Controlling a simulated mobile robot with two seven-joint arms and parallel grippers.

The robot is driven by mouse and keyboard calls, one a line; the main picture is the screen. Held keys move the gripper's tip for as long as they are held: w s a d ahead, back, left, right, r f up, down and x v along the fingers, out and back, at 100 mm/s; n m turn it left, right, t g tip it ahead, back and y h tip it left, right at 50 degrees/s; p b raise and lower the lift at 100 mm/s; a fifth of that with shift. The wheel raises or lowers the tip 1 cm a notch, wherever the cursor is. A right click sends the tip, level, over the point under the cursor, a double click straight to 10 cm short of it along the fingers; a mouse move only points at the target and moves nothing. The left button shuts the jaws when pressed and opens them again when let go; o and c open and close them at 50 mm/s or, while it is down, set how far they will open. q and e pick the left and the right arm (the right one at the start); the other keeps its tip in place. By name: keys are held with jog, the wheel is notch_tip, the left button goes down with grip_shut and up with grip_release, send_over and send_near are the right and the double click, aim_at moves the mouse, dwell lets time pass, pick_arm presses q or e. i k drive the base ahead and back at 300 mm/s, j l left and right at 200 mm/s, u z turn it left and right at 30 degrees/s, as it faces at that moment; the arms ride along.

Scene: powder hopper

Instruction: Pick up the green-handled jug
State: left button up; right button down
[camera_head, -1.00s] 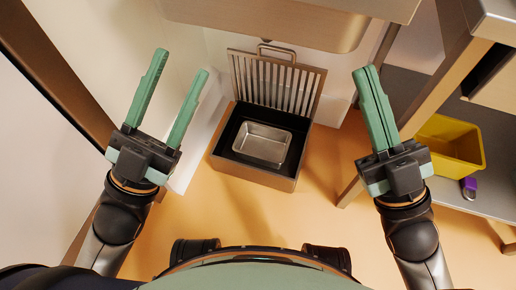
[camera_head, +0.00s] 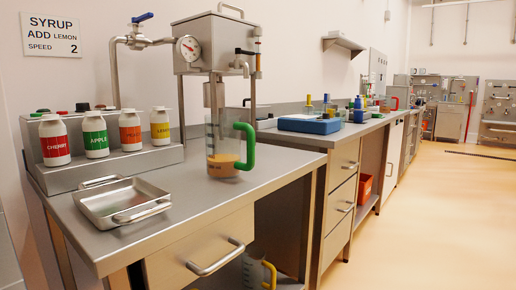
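The green-handled jug (camera_head: 224,146) is clear, with a light orange-brown content in its lower part. It stands upright on the steel counter (camera_head: 213,192), below the steel machine's spout (camera_head: 213,95). Its green handle (camera_head: 246,146) points to the right. A second jug with a yellow handle (camera_head: 268,274) is partly visible low down under the counter. Neither of my grippers is in this view.
A steel tray (camera_head: 122,202) lies left of the jug. Several labelled bottles (camera_head: 130,129) stand in a rack behind the tray. A blue box (camera_head: 309,124) sits on the farther counter. The floor (camera_head: 450,215) at right is clear.

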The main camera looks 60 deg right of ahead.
aim_at(223, 131)
jog(key=z, duration=1.55)
